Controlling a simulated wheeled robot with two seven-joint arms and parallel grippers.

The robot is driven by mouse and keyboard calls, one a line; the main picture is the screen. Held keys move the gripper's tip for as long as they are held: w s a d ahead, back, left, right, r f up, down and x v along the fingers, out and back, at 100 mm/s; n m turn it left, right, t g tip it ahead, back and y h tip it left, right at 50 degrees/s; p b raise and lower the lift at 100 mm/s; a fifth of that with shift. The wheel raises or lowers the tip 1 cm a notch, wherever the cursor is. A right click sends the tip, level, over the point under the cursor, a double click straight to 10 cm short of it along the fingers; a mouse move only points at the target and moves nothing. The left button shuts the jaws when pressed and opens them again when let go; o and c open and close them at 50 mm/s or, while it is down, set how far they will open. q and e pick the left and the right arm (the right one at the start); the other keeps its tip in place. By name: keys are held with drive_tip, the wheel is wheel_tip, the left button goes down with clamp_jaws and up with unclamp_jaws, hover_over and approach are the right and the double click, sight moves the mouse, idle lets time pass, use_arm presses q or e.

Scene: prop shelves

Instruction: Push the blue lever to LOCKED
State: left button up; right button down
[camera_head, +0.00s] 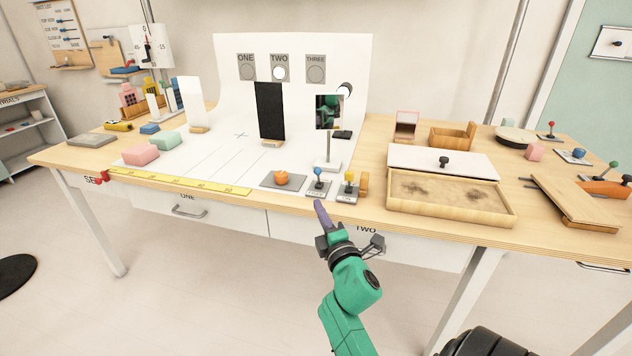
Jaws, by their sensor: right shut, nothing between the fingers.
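A lever with a blue knob (317,173) stands on a small pale base plate near the front edge of the table. The writing on its plate is too small to read. My right gripper (319,205) is shut and empty, its purple fingers pointing up at the table's front edge, just below the blue lever in the picture. I cannot tell whether it touches the plate; the knob is clear of it. A yellow-knobbed lever (349,178) stands just right of the blue one. My left gripper is out of view.
An orange knob (281,178) on a grey plate is to the left. A small mirror (328,112) on a stand is behind the levers. A wooden sand tray (448,196) with a white lid is to the right. A yellow ruler (180,182) lies along the front left.

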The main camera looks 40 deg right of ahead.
approach(318, 177)
drive_tip(key=w+a+r, duration=0.3)
drive_tip(key=w, duration=0.1)
drive_tip(key=shift+w+d+p, duration=0.6)
drive_tip(key=shift+w+d, duration=0.2)
drive_tip(key=shift+d, duration=0.3)
drive_tip(key=shift+w+d, duration=0.15)
drive_tip(key=shift+d, duration=0.4)
